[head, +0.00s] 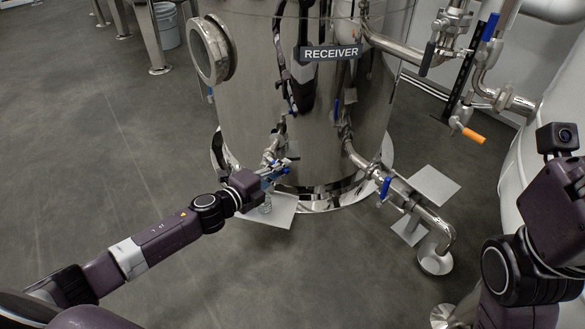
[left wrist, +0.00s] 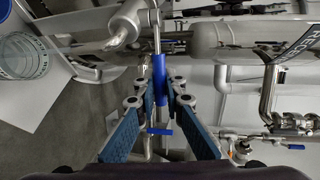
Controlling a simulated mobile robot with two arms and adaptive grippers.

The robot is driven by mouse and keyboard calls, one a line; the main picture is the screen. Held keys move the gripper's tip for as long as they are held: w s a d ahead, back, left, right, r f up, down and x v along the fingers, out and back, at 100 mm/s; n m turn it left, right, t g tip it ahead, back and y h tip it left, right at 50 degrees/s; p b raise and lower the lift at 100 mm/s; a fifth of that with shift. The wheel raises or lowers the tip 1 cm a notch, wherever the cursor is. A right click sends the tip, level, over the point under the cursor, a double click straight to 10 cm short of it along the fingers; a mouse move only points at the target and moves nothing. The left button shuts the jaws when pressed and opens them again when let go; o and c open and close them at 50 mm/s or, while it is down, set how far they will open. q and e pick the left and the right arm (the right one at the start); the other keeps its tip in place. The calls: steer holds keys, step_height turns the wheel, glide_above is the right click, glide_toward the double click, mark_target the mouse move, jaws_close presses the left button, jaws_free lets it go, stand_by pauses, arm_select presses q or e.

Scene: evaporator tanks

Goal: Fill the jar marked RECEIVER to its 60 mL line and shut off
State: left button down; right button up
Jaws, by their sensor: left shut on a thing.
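The steel tank (head: 245,90) carries a RECEIVER sign (head: 331,53). A small drain valve on a short pipe (head: 272,152) comes off its lower front. My left gripper (head: 275,172) is at this valve. In the left wrist view its blue-padded fingers (left wrist: 160,88) are shut on the blue valve handle (left wrist: 160,72). A clear glass jar (head: 265,206) stands on a pale plate (head: 284,216) below the gripper. The jar also shows in the left wrist view (left wrist: 24,52), cut by the frame edge. Its liquid level cannot be read. My right gripper is out of view.
Another pipe right of the tank has a blue handle (head: 385,188). Upper right pipework has a blue handle (head: 490,27) and an orange one (head: 474,136). A bucket (head: 168,26) stands far back. The left floor is clear.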

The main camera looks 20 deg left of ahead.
arm_select(q)
steer(key=shift+f, duration=0.1)
steer(key=c, duration=2)
jaws_free()
steer(key=shift+v, duration=6.05)
